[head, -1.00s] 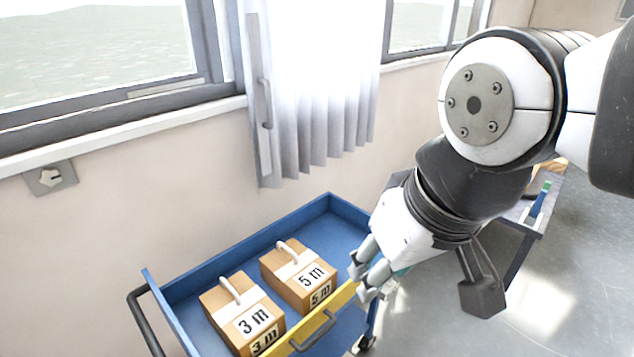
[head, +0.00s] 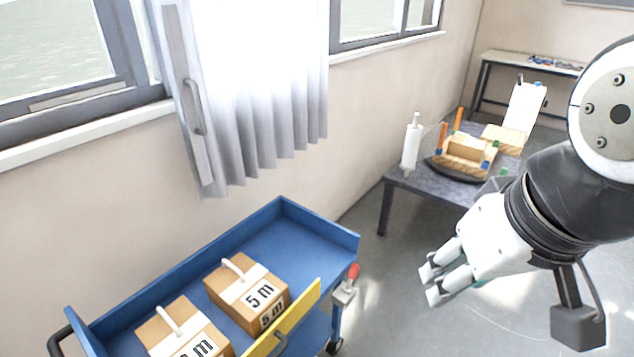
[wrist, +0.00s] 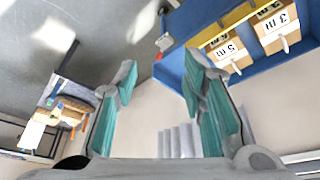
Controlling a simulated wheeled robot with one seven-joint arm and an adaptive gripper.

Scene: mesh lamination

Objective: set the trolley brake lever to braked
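The blue trolley (head: 245,247) stands at the lower left in the head view, and it also shows at the upper right of the wrist view (wrist: 174,65). The brake lever (head: 350,277) has a red grip and sits on a light grey bracket at the trolley's right end. In the wrist view the lever's bracket (wrist: 163,42) is small, beside the trolley's edge. My gripper (head: 430,285) is to the right of the lever, apart from it. In the wrist view my gripper (wrist: 160,75) has its fingers spread, with nothing between them.
Boxes marked 5 m (head: 248,292) and 3 m (head: 182,335) lie on the trolley behind a yellow flap (head: 290,322). A grey table (head: 400,182) with wooden parts stands behind my gripper. A curtain (head: 265,90) hangs at the window. Floor between trolley and table is clear.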

